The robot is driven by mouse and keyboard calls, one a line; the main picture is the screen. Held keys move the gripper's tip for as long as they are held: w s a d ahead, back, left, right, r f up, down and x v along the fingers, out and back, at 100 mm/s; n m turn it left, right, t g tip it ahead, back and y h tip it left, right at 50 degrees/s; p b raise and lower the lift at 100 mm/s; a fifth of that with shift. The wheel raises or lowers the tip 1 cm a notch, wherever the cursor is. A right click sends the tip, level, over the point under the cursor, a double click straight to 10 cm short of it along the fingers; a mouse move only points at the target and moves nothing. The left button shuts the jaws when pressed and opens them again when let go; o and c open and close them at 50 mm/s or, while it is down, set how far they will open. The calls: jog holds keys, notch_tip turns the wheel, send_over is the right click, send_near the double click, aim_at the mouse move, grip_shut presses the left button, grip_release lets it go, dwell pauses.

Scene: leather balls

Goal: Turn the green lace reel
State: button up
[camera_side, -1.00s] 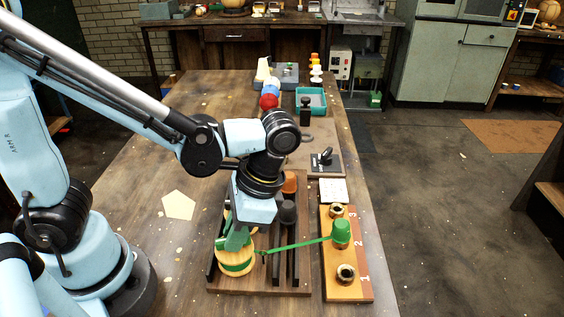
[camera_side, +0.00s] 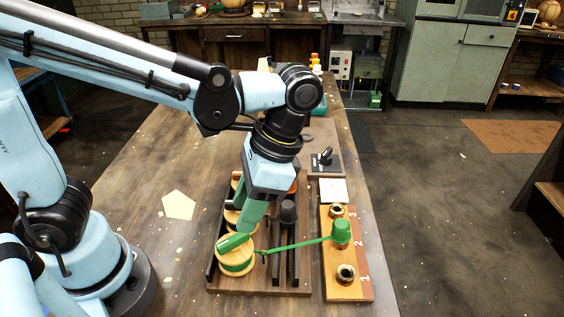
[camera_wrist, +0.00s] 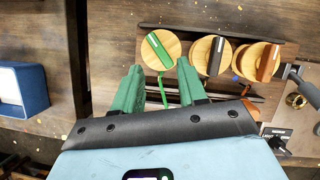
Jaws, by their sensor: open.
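The green lace reel (camera_side: 236,262) is a round wooden disc with a green bar on top, at the near left of a dark wooden rack (camera_side: 262,286). In the wrist view the green reel (camera_wrist: 152,55) is the leftmost of three, its bar tilted. A green lace (camera_side: 298,244) runs from it to a green cup (camera_side: 341,232) by mark 2 on a wooden board. My gripper (camera_side: 252,216) is open and empty above and just behind the reel. In the wrist view its green fingers (camera_wrist: 158,84) stand apart, with the lace showing between them.
A reel with a black bar (camera_wrist: 202,58) and one with an orange bar (camera_wrist: 260,60) sit beside the green reel in the wrist view. Dark posts (camera_side: 287,210) stand in the rack. The numbered board (camera_side: 345,292) has metal-rimmed fittings.

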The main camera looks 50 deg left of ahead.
aim_at(232, 238)
jog(key=shift+v, duration=2.9)
jog(key=shift+s+a+f+n+h, duration=0.4)
jog(key=shift+s+f+n, duration=0.35)
jog(key=shift+f, duration=1.1)
jog(key=shift+s+a+f+n+h, duration=0.2)
jog(key=shift+s+a+f+n, duration=0.5)
jog(key=shift+f, duration=1.15)
jog(key=shift+s+a+f+n+h, duration=0.25)
jog(key=shift+s+f+n, duration=0.55)
jog(key=shift+f, duration=1.05)
jog(key=shift+w, duration=0.2)
grip_shut()
